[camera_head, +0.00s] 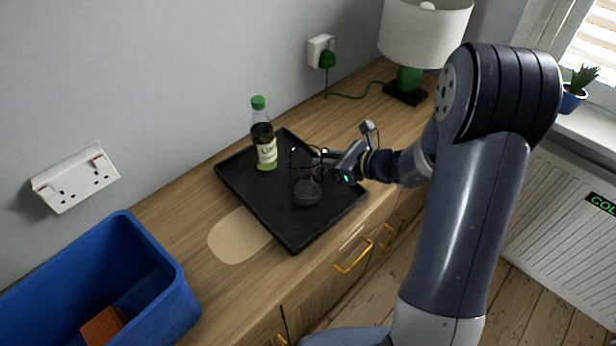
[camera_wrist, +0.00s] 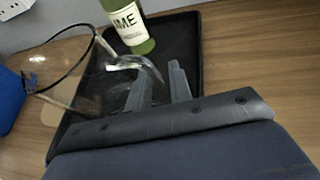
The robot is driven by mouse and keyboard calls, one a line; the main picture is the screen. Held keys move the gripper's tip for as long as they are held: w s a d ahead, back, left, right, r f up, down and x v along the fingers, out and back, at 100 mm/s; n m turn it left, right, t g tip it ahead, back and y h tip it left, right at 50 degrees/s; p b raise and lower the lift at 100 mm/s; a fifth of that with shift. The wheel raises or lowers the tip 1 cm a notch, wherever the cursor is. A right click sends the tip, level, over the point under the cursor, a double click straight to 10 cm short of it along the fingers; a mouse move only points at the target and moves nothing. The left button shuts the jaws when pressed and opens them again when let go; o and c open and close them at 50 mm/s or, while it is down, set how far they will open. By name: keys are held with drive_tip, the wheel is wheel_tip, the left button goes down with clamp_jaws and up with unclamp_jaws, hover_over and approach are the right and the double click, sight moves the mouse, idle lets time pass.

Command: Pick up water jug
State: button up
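The water jug (camera_head: 307,190) is clear glass with a dark rim line and stands on the black tray (camera_head: 245,196). In the wrist view the jug (camera_wrist: 88,75) is at the left, see-through, with its curved glass handle reaching toward my fingers. My gripper (camera_head: 318,158) is at the jug's upper right side in the head view. In the wrist view my gripper (camera_wrist: 161,78) has its two fingers apart, with the handle close to their tips. I cannot tell whether the fingers touch the handle.
A green-capped bottle (camera_head: 264,145) with a pale label stands on the tray behind the jug. A blue bin (camera_head: 150,265) is at the lower left. A lamp (camera_head: 424,35) stands at the back right.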

clamp_jaws()
drive_tip(key=shift+r, duration=0.15)
idle(0.6)
